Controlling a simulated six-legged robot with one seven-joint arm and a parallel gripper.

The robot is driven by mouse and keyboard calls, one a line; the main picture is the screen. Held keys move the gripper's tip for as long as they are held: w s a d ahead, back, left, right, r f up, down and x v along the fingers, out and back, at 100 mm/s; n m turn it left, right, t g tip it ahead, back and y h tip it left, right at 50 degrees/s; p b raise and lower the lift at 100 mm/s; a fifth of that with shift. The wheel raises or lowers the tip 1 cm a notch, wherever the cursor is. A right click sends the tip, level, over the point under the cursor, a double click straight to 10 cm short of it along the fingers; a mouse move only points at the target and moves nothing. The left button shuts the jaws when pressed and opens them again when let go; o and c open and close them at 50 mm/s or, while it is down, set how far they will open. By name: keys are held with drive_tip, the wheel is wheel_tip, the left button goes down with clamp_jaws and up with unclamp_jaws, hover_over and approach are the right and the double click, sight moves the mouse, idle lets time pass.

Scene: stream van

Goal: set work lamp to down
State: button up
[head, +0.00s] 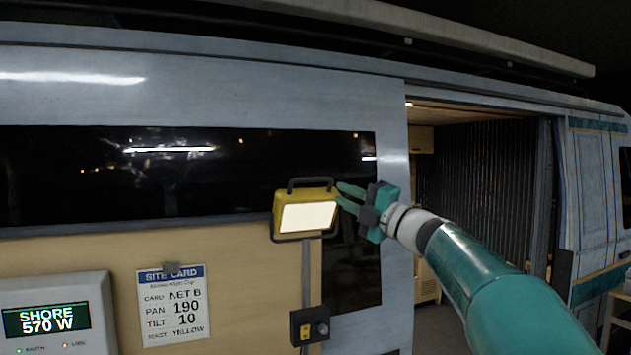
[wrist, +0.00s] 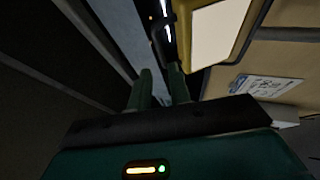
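The work lamp (head: 305,214) has a yellow body, a lit cream panel facing outward and a dark handle (head: 310,183) on top. It is mounted on a thin post in front of the van's side. In the wrist view the lamp (wrist: 217,30) is at the top right, with its dark handle along its left side. My gripper (head: 343,196) is just right of the lamp's upper right corner, fingers pointing at it. In the wrist view the fingers (wrist: 160,82) are apart with nothing visible between them. I cannot tell whether a fingertip touches the lamp.
A switch box (head: 309,326) with a yellow plate and a knob sits below the lamp on its post. A site card (head: 174,306) reads "TILT 10". A grey power display (head: 55,318) is at the lower left. The van's open doorway (head: 478,190) is behind my arm.

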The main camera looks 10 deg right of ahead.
sight(315, 181)
drive_tip(key=x, duration=0.9)
drive_tip(key=shift+w+a, duration=0.15)
drive_tip(key=shift+w+a+r, duration=0.2)
drive_tip(key=shift+w+r, duration=0.05)
drive_tip(key=shift+c, duration=0.2)
clamp_jaws()
